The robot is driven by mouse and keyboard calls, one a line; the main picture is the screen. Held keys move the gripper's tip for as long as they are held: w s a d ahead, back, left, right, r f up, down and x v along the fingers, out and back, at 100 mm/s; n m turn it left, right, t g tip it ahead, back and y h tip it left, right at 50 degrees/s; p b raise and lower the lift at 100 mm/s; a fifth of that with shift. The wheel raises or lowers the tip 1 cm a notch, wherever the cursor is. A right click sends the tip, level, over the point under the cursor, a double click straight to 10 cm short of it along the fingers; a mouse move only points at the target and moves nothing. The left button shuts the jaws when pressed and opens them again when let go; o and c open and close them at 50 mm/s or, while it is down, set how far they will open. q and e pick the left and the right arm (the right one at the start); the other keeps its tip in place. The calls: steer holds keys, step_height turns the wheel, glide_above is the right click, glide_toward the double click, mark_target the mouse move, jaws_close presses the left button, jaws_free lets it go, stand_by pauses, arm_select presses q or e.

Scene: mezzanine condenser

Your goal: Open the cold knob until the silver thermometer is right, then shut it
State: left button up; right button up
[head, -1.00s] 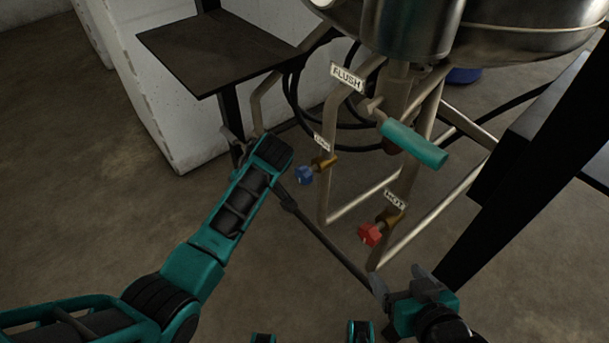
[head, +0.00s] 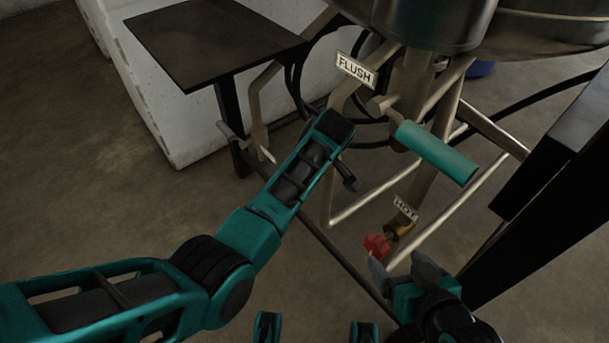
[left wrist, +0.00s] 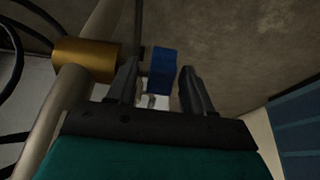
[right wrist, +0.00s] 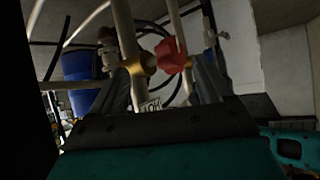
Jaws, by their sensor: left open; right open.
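The blue cold knob (left wrist: 163,70) shows in the left wrist view, beside a brass valve body (left wrist: 86,60). My left gripper (left wrist: 160,74) is open, with the knob between its fingertips; contact cannot be told. In the head view my left forearm hides this knob and its label. The red hot knob (head: 376,245) sits low on its brass valve below the HOT label (head: 405,208). My right gripper (head: 398,264) is open just below it, and the red knob also shows between its fingers in the right wrist view (right wrist: 171,55). I see no silver thermometer.
The teal flush handle (head: 436,152) sticks out beside the FLUSH label (head: 355,70), under the steel vessel (head: 430,20). A dark small table (head: 210,42) stands at the upper left. A black post stands at the right. Pipe legs and black hoses surround the valves.

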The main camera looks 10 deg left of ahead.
arm_select(q)
steer(key=shift+c, duration=0.7)
jaws_close()
